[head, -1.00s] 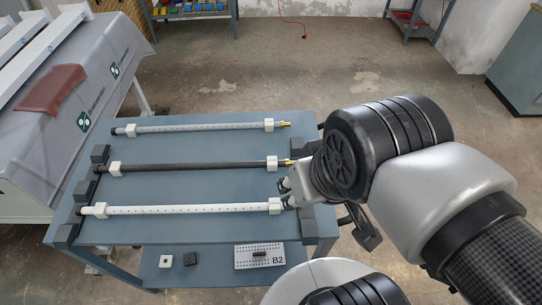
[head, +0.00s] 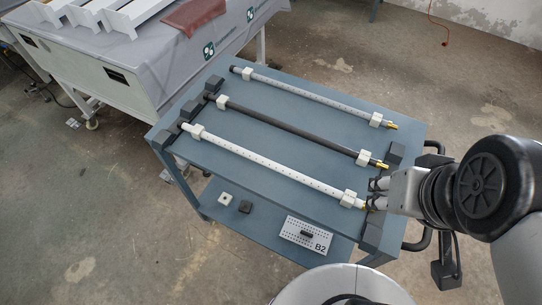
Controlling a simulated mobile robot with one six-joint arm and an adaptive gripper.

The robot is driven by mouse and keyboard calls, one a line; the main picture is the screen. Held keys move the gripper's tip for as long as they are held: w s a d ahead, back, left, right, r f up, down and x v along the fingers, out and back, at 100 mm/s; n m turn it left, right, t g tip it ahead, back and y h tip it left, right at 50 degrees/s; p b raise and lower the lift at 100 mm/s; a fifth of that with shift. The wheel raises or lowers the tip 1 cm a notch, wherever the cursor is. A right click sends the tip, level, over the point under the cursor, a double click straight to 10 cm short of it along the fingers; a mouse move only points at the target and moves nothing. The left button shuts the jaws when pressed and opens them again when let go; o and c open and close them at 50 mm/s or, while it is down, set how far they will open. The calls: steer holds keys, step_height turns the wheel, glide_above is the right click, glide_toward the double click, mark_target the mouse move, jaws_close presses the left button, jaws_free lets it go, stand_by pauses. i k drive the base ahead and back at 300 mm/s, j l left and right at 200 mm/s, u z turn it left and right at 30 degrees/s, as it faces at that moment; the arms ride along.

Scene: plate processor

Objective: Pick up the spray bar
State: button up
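Three long spray bars lie side by side on the blue-grey cart top (head: 300,170). The front one (head: 265,163) is white with small holes, the middle one (head: 290,130) is dark, and the back one (head: 310,97) is light grey. Each has white blocks near its ends and a brass tip at the right. My gripper (head: 377,193) is at the right end of the front bar, beside its brass tip. Its two fingers show apart, with nothing visible between them. Whether a finger touches the tip cannot be told.
Dark end blocks (head: 372,232) stand at the cart's edges. The lower shelf holds a B2 plate (head: 306,236) and two small blocks (head: 235,202). A covered machine (head: 150,60) stands close behind the cart at left. Floor is clear at the front left.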

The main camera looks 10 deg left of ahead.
mark_target(348, 198)
steer(key=j+z, duration=0.25)
steer(key=j, duration=0.6)
steer(key=k+j+z, duration=0.25)
steer(key=j, duration=0.55)
steer(key=i, duration=0.1)
